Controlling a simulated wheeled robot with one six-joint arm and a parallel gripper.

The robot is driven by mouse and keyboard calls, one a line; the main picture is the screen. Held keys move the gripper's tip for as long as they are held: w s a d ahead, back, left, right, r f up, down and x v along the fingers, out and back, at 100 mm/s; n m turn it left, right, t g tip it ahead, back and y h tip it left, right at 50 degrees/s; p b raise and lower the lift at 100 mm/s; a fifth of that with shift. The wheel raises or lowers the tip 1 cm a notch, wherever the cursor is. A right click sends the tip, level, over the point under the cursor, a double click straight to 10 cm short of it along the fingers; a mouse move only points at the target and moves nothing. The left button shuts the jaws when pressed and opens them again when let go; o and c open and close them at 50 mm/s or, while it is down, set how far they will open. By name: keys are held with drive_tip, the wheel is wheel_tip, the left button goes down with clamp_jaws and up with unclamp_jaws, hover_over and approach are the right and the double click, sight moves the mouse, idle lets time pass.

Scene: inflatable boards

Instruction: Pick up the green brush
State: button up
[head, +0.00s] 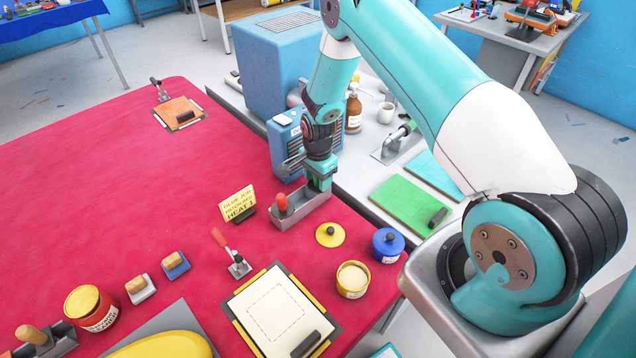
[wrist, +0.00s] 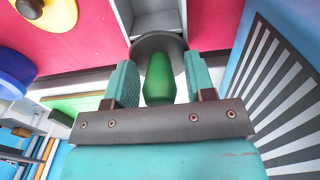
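The green brush (wrist: 160,78) shows in the wrist view as a green handle that points towards me, with a dark grey round part behind it. My gripper (wrist: 161,82) is open around the handle, one teal finger on each side, with narrow gaps between. In the head view, my gripper (head: 319,176) is low over the far right end of a grey metal tray (head: 303,211). It largely hides the green brush there. The brush's lower end is hidden.
A red-handled tool (head: 281,204) stands at the tray's near left end. A blue machine (head: 288,150) is close beside my gripper. A yellow sign (head: 237,203), a yellow lid (head: 330,234) and a blue pot (head: 388,245) are nearby. The red table's far left is mostly clear.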

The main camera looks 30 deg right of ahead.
drive_tip(key=c, duration=0.8)
wheel_tip(320, 180, up, 20)
drive_tip(key=b, duration=0.5)
drive_tip(key=shift+o, duration=0.8)
